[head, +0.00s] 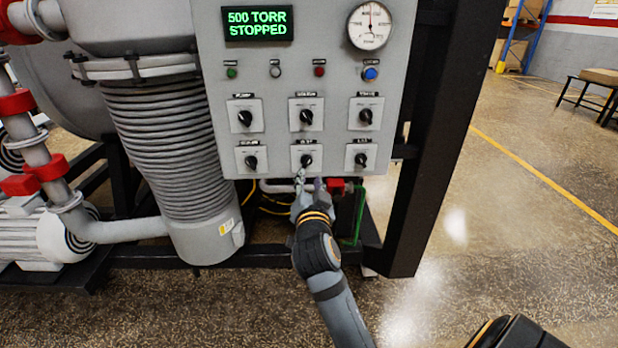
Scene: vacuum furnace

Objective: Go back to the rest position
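The grey control panel (270,105) of the vacuum furnace fills the upper middle. My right gripper (309,183) is just below the bottom middle black knob (306,160), at the panel's lower edge. Its two fingers point up and show a gap between them, with nothing visible held. Whether a fingertip touches the panel cannot be told. My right arm reaches up to it from the bottom of the view. My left gripper is not in view.
The panel has several other knobs, a green display (258,23) reading "500 TORR STOPPED", and a round gauge (370,26). A ribbed grey cylinder (165,150) stands left. A black frame post (430,140) stands right. Open floor (520,210) lies beyond it.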

